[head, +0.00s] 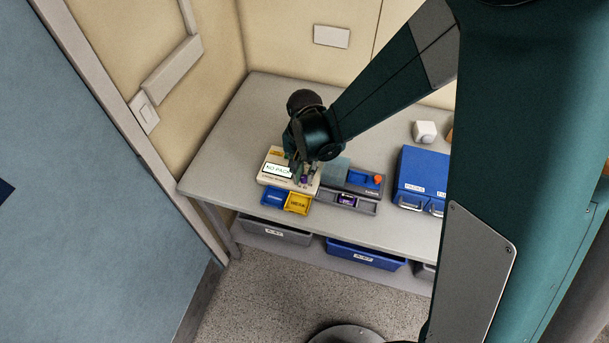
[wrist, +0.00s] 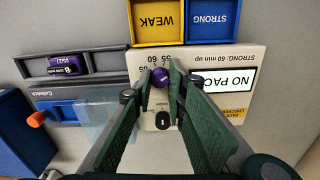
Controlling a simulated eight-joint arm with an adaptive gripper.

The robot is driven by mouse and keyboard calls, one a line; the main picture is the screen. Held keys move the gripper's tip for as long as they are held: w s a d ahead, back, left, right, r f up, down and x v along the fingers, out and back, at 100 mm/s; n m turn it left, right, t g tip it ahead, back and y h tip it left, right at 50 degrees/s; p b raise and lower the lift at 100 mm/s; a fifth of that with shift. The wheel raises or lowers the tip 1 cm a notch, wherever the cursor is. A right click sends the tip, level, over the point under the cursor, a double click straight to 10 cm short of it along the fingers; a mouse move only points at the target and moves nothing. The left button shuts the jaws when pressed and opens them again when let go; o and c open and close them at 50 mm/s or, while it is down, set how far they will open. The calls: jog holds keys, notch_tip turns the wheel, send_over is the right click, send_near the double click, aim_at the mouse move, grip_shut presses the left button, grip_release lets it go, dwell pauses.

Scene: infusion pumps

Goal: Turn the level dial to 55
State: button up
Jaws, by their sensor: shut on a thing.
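The pump (head: 276,168) is a cream box on the grey table, with a screen (wrist: 222,80) that reads "NO PACK". The level dial is a small purple knob (wrist: 160,77) on the pump's face, with numbers printed around its far side. The numbers appear upside down in the wrist view, and the exact setting is hard to read. My gripper (wrist: 160,71) has its two green fingers closed on the dial, one on each side. In the head view my gripper (head: 304,178) is over the pump's right end and hides part of it.
A yellow WEAK tray (head: 297,203) and blue STRONG tray (head: 272,198) sit in front of the pump. A black switch (wrist: 162,120) is near the dial. Beside the pump is a device with an orange knob (head: 378,180); blue drawers (head: 423,176) stand farther right.

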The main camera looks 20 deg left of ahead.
aim_at(304, 176)
jog(key=n+b, duration=0.2)
jog(key=n, duration=0.1)
jog(key=shift+f+n, duration=0.1)
jog(key=shift+n, duration=0.3)
jog(key=shift+n+b, duration=1.05)
jog(key=shift+n, duration=0.85)
jog(key=o, duration=0.9)
jog(key=shift+r, duration=0.2)
jog(key=shift+r, duration=5.9)
